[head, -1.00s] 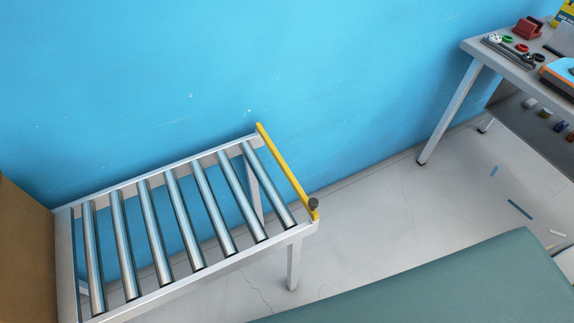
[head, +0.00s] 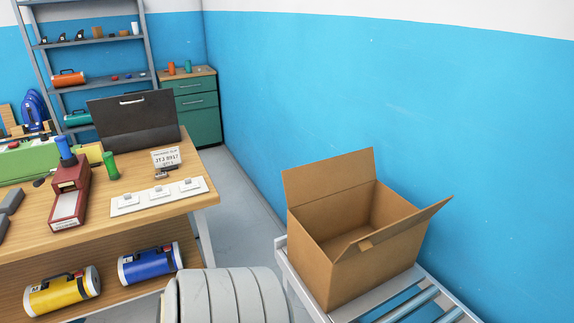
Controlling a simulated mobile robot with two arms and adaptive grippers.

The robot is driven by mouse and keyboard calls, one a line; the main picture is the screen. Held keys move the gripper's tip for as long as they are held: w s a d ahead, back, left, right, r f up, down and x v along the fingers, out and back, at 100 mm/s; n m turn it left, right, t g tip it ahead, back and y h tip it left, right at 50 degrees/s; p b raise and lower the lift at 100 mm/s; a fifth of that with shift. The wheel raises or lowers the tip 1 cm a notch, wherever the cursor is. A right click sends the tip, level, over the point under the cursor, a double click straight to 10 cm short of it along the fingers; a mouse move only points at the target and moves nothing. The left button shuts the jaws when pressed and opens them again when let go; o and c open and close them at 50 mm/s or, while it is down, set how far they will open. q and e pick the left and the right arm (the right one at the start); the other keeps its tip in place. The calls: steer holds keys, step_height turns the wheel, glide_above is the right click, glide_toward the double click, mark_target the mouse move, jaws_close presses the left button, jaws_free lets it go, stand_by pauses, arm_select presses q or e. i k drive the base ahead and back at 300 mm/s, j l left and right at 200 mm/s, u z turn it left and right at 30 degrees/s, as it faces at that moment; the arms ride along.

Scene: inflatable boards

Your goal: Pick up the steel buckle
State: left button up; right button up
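I cannot make out the steel buckle for certain. Neither of my grippers is in the head view.
An open cardboard box (head: 335,248) stands on the roller conveyor (head: 408,303) at right. A pale grey ribbed shape (head: 225,297) fills the bottom middle. Blue (head: 150,263) and yellow (head: 62,291) cylinders sit on the lower shelf. Grey floor shows between bench and wall.

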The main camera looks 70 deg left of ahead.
mark_target(163, 175)
steer(key=u, duration=3.15)
steer(key=i+j, duration=0.2)
